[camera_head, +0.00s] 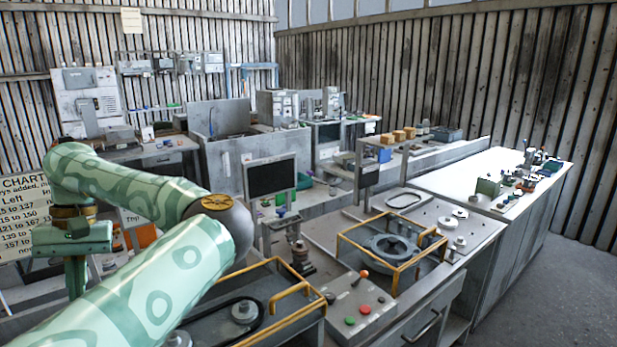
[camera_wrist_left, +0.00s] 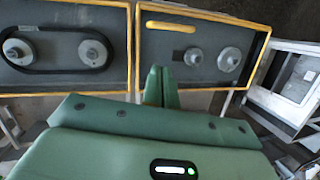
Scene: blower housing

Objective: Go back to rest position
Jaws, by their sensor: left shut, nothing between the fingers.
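My left arm comes in from the left in the head view, bent at the elbow. My left gripper (camera_head: 76,285) points down at the far left, in front of the printed chart. Its fingers are together and empty; they also show shut in the left wrist view (camera_wrist_left: 160,75). In the wrist view, the yellow-edged panels with wheels lie beyond the fingertips, and nothing is held. My right gripper is in neither view.
A belt panel with a yellow frame (camera_head: 292,318) lies beside my forearm. A grey round housing (camera_head: 391,248) sits within another yellow frame. A control box (camera_head: 358,307) with a lever and buttons stands in front. A black monitor (camera_head: 271,178) stands behind. Floor is clear at right.

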